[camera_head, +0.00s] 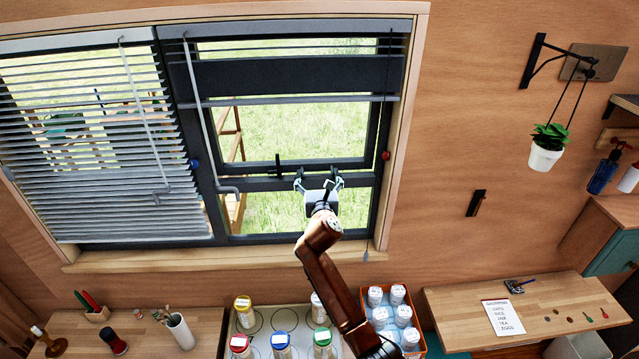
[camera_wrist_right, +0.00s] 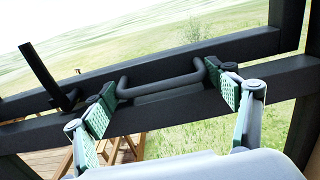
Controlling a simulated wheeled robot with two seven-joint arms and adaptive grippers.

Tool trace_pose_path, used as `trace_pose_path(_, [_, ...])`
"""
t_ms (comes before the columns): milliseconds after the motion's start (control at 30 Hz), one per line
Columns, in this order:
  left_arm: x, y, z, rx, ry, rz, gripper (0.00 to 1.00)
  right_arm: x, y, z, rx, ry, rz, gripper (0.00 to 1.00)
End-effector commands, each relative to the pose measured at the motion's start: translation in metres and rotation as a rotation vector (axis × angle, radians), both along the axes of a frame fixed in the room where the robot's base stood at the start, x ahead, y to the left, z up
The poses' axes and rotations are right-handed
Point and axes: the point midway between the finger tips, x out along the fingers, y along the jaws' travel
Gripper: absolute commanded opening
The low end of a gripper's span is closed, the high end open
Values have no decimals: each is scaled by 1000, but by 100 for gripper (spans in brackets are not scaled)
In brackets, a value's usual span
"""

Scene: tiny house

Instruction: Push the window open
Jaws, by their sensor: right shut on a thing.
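The dark-framed window (camera_head: 355,163) is at the upper middle of the head view. Grass shows both above and below its dark crossbars; I cannot tell whether glass fills the lower part. My right gripper (camera_head: 320,182) is at the lower crossbar. In the wrist view my right gripper (camera_wrist_right: 163,101) has its green pads at the two ends of a dark bar handle (camera_wrist_right: 162,86), shut on it lengthwise. A dark upright latch lever (camera_head: 278,166) stands left of the gripper; it also shows in the wrist view (camera_wrist_right: 44,66). My left gripper is out of view.
A blind (camera_head: 110,150) covers the left window, and a grey crank rod (camera_head: 203,115) hangs beside the right one. Below the wooden sill (camera_head: 180,259) are jars (camera_head: 243,311), an orange crate of bottles (camera_head: 419,325) and a cup (camera_head: 180,332). A plant (camera_head: 546,150) hangs at right.

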Motion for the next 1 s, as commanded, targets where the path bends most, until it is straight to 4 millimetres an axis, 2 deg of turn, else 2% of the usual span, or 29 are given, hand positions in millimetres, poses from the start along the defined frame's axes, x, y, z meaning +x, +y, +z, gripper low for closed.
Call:
trace_pose_path(33, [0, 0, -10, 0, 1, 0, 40, 11, 3, -3, -7, -2, 5, 36])
trace_pose_path(200, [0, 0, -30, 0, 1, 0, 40, 42, 5, -6, -6, -1, 7, 36])
trace_pose_path(400, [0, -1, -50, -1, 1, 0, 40, 68, 6, -6, -3, 2, 7, 36])
trace_pose_path(600, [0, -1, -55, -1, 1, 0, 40, 79, 1, -4, 2, 5, 1, 36])
trace_pose_path(867, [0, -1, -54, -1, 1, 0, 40, 79, -1, -5, 4, 7, -2, 36])
trace_pose_path(900, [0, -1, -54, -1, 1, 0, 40, 79, -1, -5, 4, 7, -2, 80])
trace_pose_path(1000, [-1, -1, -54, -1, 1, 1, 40, 79, -2, -4, 3, 6, -3, 87])
